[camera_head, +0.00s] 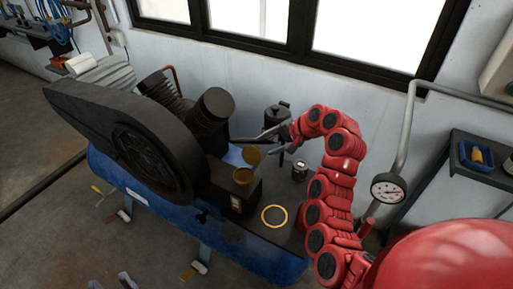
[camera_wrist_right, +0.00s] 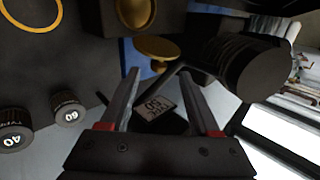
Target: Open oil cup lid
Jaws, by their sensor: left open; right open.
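The oil cup (camera_head: 243,176) is a brass-coloured round cup on the black block of the compressor. It also shows at the top of the right wrist view (camera_wrist_right: 135,14), with its inside visible. The oil cup lid (camera_head: 252,156), a yellow disc, stands off the cup's mouth, behind it in the head view. In the right wrist view the lid (camera_wrist_right: 157,49) lies beside the cup, beyond my fingertips. My right gripper (camera_head: 268,142) is open, just behind and right of the lid; its fingers (camera_wrist_right: 158,76) appear empty. My left gripper is not in view.
The dark flywheel guard (camera_head: 140,140) and black cylinder (camera_head: 212,112) stand left of my gripper. A black lidded canister (camera_head: 277,114) is behind it. A pressure gauge (camera_head: 387,188) is at right.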

